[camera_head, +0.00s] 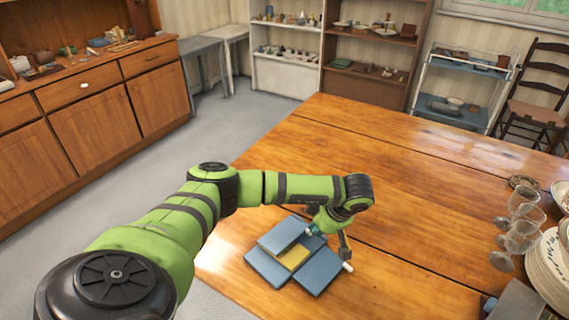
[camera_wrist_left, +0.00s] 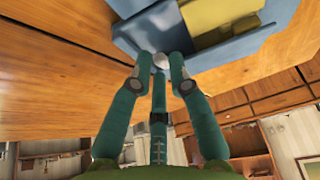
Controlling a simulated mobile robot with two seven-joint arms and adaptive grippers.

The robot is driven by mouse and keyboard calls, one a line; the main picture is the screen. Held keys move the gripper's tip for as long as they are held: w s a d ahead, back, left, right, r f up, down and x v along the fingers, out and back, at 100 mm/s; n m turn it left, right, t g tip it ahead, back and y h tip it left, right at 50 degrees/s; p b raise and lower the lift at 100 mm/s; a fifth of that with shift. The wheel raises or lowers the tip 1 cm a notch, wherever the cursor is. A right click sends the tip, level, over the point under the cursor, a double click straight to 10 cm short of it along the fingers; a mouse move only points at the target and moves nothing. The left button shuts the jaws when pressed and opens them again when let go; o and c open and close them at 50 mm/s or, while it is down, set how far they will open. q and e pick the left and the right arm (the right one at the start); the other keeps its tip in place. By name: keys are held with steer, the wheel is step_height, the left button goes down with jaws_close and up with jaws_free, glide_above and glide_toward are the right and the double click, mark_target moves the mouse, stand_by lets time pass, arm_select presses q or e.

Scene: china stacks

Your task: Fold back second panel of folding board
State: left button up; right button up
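The folding board lies near the front edge of the wooden table, with blue panels (camera_head: 267,267) around a yellow middle (camera_head: 295,257). One blue panel (camera_head: 282,233) lies at the back, partly over the yellow; another blue panel (camera_head: 317,273) lies at the right. My left gripper (camera_head: 331,248) is low over the board's right side. In the left wrist view its teal fingers (camera_wrist_left: 160,68) are apart at the tips, close around a small pale round piece beside the blue panel (camera_wrist_left: 150,28). I cannot tell whether they clamp it. My right gripper is not in view.
The wooden table (camera_head: 400,160) is bare behind the board. A wooden sideboard (camera_head: 90,110) stands at the left, shelves and a chair (camera_head: 535,105) at the back.

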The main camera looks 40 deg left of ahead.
arm_select(q)
steer(key=shift+c, duration=1)
steer(key=shift+a+r+h+p, duration=0.35)
steer(key=shift+r+h, duration=0.15)
steer(key=shift+r, duration=0.05)
steer(key=shift+c, duration=0.5)
steer(key=shift+a+r+h, duration=0.25)
steer(key=shift+r+h, duration=0.2)
steer(key=shift+h, duration=0.15)
jaws_close()
steer(key=o, duration=0.6)
jaws_free()
steer(key=shift+r, duration=0.1)
